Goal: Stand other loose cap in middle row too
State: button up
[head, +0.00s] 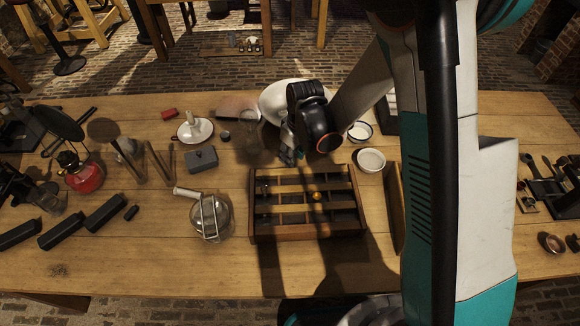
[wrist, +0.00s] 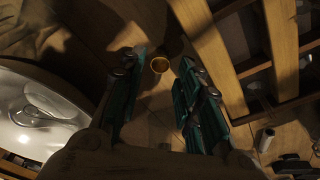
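In the head view my gripper hides that spot. My gripper (wrist: 159,62) is open and empty, pointing down; in the head view my gripper (head: 291,153) is just behind the back edge of the slatted wooden rack (head: 305,232). An orange-brass cap (head: 319,195) sits in the rack between the middle slats, right of centre. The rack's slats (wrist: 220,55) fill the upper right of the wrist view.
A white plate (head: 277,101) lies behind my gripper, and small bowls (head: 371,160) stand to its right. A glass jar with a wire clasp (head: 211,217) lies left of the rack. A grey box (head: 201,159) and a candle holder (head: 195,130) are further left.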

jog(key=f, duration=0.2)
jog(key=f+b, duration=0.1)
jog(key=shift+w+a+f, duration=0.25)
jog(key=shift+r, duration=0.1)
jog(key=c, duration=0.6)
jog(key=shift+r, duration=0.1)
notch_tip(320, 180, up, 20)
jog(key=p, duration=0.6)
jog(key=s+d+f+m+b, duration=0.1)
jog(key=d+f+m, duration=0.3)
jog(key=d, duration=0.4)
jog(key=s+d+f+m+h+b, duration=0.1)
jog(key=d+f+m, duration=0.3)
jog(key=d, duration=0.4)
jog(key=shift+s+d+f+m, duration=0.15)
jog(key=shift+s+f+m, duration=0.15)
jog(key=shift+s+f, duration=0.3)
